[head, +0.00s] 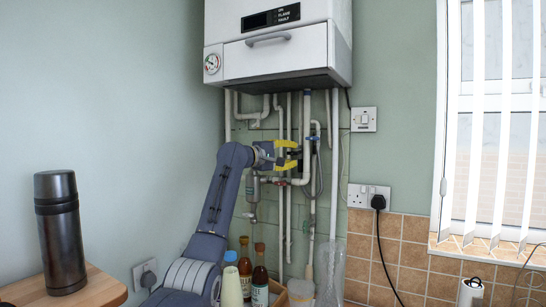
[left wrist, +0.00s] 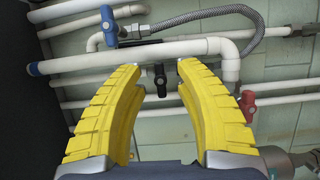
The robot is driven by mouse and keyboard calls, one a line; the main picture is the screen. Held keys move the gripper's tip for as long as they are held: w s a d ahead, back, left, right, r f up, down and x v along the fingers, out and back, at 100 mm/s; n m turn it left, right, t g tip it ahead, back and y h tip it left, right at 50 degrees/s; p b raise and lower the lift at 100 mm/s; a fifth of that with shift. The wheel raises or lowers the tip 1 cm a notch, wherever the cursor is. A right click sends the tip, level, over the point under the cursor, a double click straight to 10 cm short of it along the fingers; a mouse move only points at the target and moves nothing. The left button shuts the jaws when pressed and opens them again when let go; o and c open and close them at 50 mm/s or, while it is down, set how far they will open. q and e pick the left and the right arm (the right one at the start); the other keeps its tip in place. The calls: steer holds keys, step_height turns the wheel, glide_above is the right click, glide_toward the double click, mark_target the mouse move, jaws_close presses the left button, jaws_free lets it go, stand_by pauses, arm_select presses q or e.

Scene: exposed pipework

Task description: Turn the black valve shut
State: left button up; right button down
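The black valve (left wrist: 160,80) is a small black handle on a white pipe. In the left wrist view it shows between and beyond my yellow fingertips, apart from both. Its handle points down in that picture. My left gripper (left wrist: 159,69) is open and empty. In the head view the left gripper (head: 297,155) is among the pipes below the boiler, one yellow finger above the other. I cannot clearly make out the black valve there. My right gripper is in neither view.
A blue valve (left wrist: 108,26) and a red valve (left wrist: 247,106) sit close by on neighbouring pipes, with a braided hose (left wrist: 205,14) above. The white boiler (head: 275,55) hangs overhead. Bottles (head: 260,275) stand below, and a dark flask (head: 61,235) is at left.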

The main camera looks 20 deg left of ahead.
arm_select(q)
steer(key=v, duration=0.9)
stand_by(0.3)
